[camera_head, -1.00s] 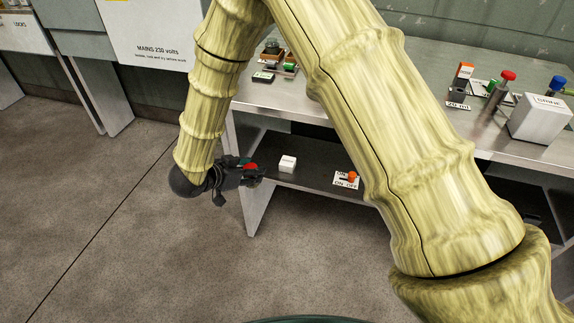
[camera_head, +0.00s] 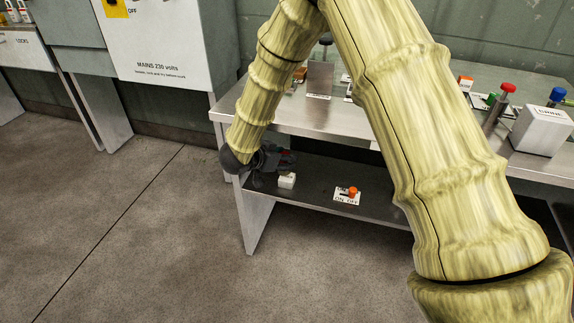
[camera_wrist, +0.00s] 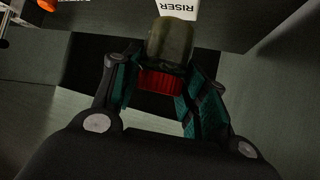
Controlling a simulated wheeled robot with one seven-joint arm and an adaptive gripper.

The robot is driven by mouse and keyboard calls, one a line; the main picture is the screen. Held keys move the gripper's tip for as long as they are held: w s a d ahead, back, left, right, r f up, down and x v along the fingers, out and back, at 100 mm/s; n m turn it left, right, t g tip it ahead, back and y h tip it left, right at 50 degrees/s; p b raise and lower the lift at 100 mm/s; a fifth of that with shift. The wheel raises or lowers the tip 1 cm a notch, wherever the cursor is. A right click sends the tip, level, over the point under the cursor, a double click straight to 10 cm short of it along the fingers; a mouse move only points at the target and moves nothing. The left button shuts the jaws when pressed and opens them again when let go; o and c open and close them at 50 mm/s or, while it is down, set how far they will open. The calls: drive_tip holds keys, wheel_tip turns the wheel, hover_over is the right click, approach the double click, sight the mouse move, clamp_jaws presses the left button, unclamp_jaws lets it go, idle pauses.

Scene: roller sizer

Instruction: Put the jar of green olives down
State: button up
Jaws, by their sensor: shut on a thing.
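The jar of green olives (camera_wrist: 172,42) shows in the wrist view as a dark greenish jar with a red ribbed lid. My gripper (camera_wrist: 157,90) is shut on the jar at its lid end, with a teal-padded finger on each side. In the head view my gripper (camera_head: 278,160) is at the left end of the table's lower shelf (camera_head: 312,176), under the tabletop. The jar cannot be made out there. Whether the jar touches the shelf cannot be told.
A white block (camera_head: 287,181) is on the shelf close by my gripper; a white RISER label (camera_wrist: 178,8) shows beyond the jar. An orange-knobbed ON/OFF switch (camera_head: 348,194) is further right. The tabletop (camera_head: 310,118) is overhead, and a table leg (camera_head: 256,220) stands at the left.

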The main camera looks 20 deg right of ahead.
drive_tip(key=shift+w+d, duration=0.4)
drive_tip(key=shift+d, duration=0.2)
drive_tip(key=f, duration=0.1)
drive_tip(key=f+b, duration=0.1)
drive_tip(key=f, duration=0.1)
drive_tip(key=shift+w+d+f, duration=0.2)
drive_tip(key=shift+f, duration=0.1)
drive_tip(key=shift+r, duration=0.1)
drive_tip(key=o, duration=1.1)
drive_tip(key=shift+o, duration=0.2)
drive_tip(key=p+v, duration=0.2)
drive_tip(key=v, duration=1)
